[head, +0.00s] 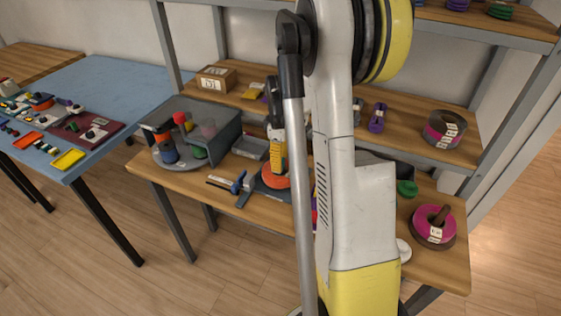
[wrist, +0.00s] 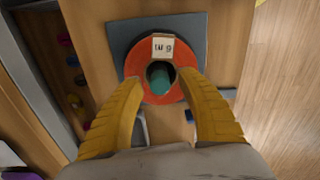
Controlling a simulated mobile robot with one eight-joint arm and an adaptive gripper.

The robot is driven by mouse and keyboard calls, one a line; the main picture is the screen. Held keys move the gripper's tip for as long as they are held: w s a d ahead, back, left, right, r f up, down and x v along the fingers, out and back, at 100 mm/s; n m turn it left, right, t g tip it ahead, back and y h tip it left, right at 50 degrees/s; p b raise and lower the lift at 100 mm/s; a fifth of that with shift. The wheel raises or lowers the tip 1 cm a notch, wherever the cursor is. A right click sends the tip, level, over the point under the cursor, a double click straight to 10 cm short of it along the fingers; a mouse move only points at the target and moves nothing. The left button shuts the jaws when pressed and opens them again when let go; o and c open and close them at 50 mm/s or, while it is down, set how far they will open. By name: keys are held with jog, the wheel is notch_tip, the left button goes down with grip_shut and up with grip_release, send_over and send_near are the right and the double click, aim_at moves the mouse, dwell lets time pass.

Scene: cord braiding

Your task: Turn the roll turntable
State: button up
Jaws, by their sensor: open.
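A round grey turntable (head: 172,165) carries several coloured rolls and sits partly under a grey open-fronted box (head: 215,125) at the left of the wooden bench. My gripper (head: 276,170) is to the right of it, pointing down over an orange roll (head: 275,183). In the wrist view the orange roll (wrist: 169,94) lies on a dark square plate (wrist: 126,33), with a white label and a teal thing in its centre hole. The yellow fingers of my gripper (wrist: 160,82) are apart, with nothing seen held between them; I cannot tell if they touch the roll.
A blue clamp-like tool (head: 240,187) and a grey tray (head: 250,147) are near the gripper. A pink roll (head: 434,224) lies at the bench's right end. A shelf (head: 420,148) stands behind. A blue table (head: 105,85) is at the left, with floor between.

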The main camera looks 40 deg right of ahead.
grip_shut()
jog(key=shift+m, duration=0.6)
jog(key=shift+m+p, duration=0.35)
jog(key=shift+m, duration=4.45)
jog(key=shift+m+p, duration=0.4)
jog(key=shift+m, duration=6.1)
jog(key=shift+m, duration=0.6)
